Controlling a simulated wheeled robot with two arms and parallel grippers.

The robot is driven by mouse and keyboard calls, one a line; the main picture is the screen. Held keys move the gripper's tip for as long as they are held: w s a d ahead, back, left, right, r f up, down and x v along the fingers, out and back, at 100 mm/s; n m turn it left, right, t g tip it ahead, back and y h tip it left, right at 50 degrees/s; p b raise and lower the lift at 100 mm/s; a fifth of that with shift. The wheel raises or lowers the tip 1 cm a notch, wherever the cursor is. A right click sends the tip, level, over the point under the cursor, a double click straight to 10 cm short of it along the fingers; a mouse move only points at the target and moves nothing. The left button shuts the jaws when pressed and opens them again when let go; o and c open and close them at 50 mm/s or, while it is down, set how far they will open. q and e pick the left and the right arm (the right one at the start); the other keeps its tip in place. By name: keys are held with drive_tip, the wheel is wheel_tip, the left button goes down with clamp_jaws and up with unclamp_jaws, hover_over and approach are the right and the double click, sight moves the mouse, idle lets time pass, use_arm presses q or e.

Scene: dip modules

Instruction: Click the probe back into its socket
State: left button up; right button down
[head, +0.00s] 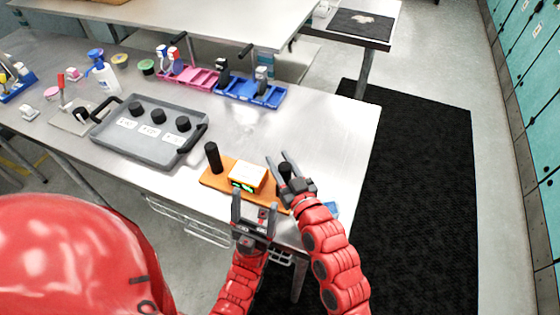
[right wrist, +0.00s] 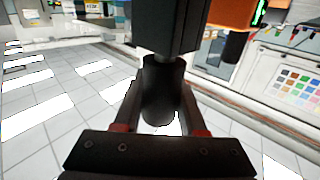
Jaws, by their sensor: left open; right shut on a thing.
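An orange board (head: 212,182) lies near the table's front edge. It carries a tall black post (head: 212,158) at its left end and a yellow-and-white box (head: 246,177) with a green display. My right gripper (head: 277,156) is at the board's right end, shut on a black cylindrical piece (head: 285,168), which looks like the probe. In the right wrist view this black cylinder (right wrist: 163,92) sits between the fingers, below a larger dark block (right wrist: 165,25). The socket cannot be clearly made out. My left gripper (head: 255,204) is open and empty, in front of the box.
A grey tray (head: 150,145) with black knobs stands left of the board. Pink (head: 190,77) and blue (head: 250,91) racks stand at the back. A small blue item (head: 332,209) lies by my right arm. The table right of the blue rack is clear.

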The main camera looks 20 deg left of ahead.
drive_tip(key=shift+f, duration=0.25)
drive_tip(key=shift+c, duration=2)
unclamp_jaws()
drive_tip(key=shift+o, duration=0.2)
drive_tip(key=o, duration=0.4)
drive_tip(key=shift+c, duration=0.2)
drive_tip(key=shift+r, duration=0.15)
wheel_tip(320, 180, up, 9)
drive_tip(key=p, duration=0.2)
